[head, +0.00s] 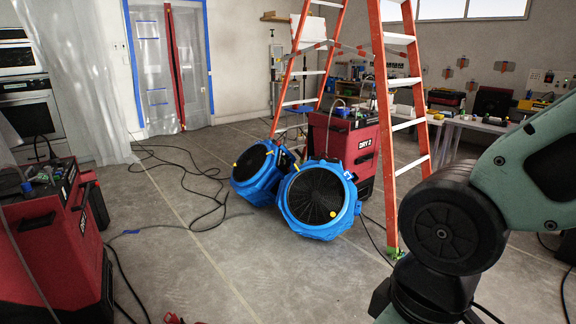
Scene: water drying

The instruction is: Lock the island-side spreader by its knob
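An orange stepladder (384,130) with pale steps stands open in the middle of the room, its top out of frame. Thin bars that look like its spreader (352,50) cross between the front and rear legs high up. I cannot make out a knob, tell which bar is on the island side, or see whether it is locked. My green arm fills the right side of the head view. My gripper is not in view.
Two blue air movers (318,200) and a red dehumidifier (345,150) stand at the ladder's foot. Another red machine (45,240) is at left. Black cables (205,185) cross the floor. A cluttered table (470,126) is at right. Bare floor lies at front centre.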

